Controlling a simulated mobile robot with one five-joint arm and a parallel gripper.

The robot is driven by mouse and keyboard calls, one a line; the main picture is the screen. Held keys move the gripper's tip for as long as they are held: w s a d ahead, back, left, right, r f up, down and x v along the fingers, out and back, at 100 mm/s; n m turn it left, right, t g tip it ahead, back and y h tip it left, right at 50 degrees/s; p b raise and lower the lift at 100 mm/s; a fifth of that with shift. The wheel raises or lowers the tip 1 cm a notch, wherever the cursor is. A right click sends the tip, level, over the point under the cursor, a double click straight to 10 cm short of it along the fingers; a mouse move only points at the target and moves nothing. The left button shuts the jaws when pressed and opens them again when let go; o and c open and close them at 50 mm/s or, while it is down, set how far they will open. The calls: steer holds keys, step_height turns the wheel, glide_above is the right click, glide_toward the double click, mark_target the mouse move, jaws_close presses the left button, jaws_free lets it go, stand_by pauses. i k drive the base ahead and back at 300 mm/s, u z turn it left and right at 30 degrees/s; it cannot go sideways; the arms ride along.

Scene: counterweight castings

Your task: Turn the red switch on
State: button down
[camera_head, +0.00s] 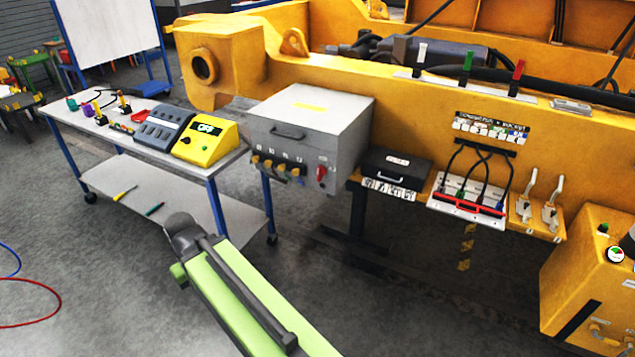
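Two red controls show, and I cannot tell which is the task's red switch. A small red switch (321,173) sits on the right of the front face of a grey box (345,115), beside a row of yellow and dark knobs. A red upright lever (517,72) stands on the yellow beam, right of a green lever (467,65) and a white lever (420,56). Whether either red control is on or off cannot be told. My green arm link reaches in from the bottom and ends in a dark joint below the bench; my gripper is not visible.
A blue-legged bench (232,160) at left holds a yellow box with a green display (206,139) and a dark grey panel (163,128). A black case (397,168) and a cable panel (468,190) sit right of the grey box. Open floor lies in front.

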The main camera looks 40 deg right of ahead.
mark_target(321, 171)
steer(key=z, duration=0.05)
steer(key=i, duration=1)
steer(key=u, duration=0.05)
